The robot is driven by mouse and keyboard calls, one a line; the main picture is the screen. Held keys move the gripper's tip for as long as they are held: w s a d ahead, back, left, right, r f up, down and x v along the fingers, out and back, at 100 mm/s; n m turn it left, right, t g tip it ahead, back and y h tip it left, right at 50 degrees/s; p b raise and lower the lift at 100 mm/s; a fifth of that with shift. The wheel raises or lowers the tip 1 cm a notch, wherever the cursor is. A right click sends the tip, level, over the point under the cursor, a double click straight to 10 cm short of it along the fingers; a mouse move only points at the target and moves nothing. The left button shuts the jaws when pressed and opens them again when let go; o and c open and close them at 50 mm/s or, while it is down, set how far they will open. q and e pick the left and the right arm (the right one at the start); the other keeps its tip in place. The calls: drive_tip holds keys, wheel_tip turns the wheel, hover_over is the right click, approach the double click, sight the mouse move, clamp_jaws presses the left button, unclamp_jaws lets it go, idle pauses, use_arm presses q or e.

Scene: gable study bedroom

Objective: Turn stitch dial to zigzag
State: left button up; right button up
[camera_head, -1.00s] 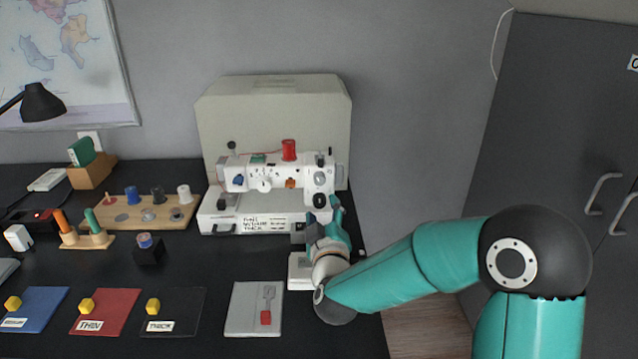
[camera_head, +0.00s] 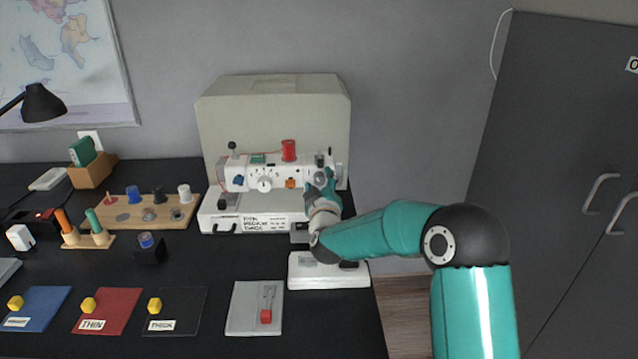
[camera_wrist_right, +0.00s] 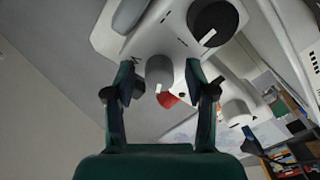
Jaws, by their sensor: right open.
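The white sewing machine (camera_head: 212,213) stands on the black table against a beige cover. My right gripper (camera_head: 320,180) is at the right end of its front and hides part of the dials there. In the right wrist view my right gripper (camera_wrist_right: 158,68) is open, with one finger on each side of a grey dial (camera_wrist_right: 160,76) with a white pointer line. I cannot tell whether the fingers touch it. A larger black dial (camera_wrist_right: 213,20) with a white pointer is above right. Which is the stitch dial is unreadable. My left gripper is not in view.
The white foot pedal (camera_head: 330,279) lies just below my right arm. A grey tray (camera_head: 243,310) holds a red-handled tool. A wooden spool rack (camera_head: 122,222) stands left of the machine. Blue, red and black mats lie at the front left. The wall is close behind.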

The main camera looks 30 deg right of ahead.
clamp_jaws()
drive_tip(key=shift+f, duration=0.1)
drive_tip(key=shift+f+m+b, duration=0.15)
drive_tip(key=shift+m+b, duration=0.55)
drive_tip(key=shift+b, duration=0.2)
drive_tip(key=m+b, duration=0.4)
drive_tip(key=shift+a+f, duration=0.1)
drive_tip(key=m+b, duration=0.3)
drive_tip(key=m, duration=0.1)
drive_tip(key=shift+m+b, duration=0.9)
drive_tip(key=shift+m, duration=0.5)
